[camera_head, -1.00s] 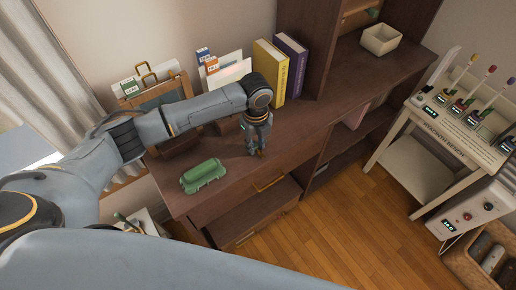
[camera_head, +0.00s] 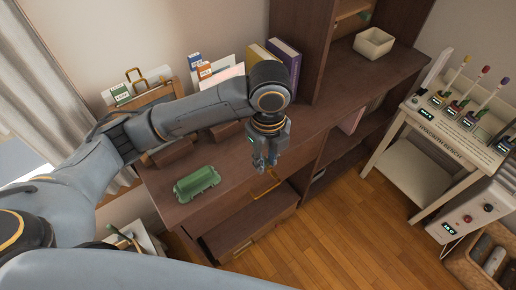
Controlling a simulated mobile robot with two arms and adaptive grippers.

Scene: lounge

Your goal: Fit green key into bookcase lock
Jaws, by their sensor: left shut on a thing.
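My left gripper (camera_head: 265,165) hangs fingers down over the front edge of the dark wooden cabinet top (camera_head: 235,180), just above a brass drawer handle (camera_head: 268,187). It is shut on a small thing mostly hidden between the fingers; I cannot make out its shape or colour. The tall bookcase (camera_head: 305,60) stands at the back right on the cabinet. A small green item (camera_head: 365,16) shows on its upper shelf, too small to identify. I cannot make out a lock. My right gripper is not in view.
A green ribbed case (camera_head: 197,183) lies on the cabinet top. Books (camera_head: 284,60), folders and an easel-like frame stand along the wall. A cream bowl (camera_head: 374,43) sits at the right. A lower drawer (camera_head: 245,235) protrudes. A white bench (camera_head: 440,150) stands right; floor between is clear.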

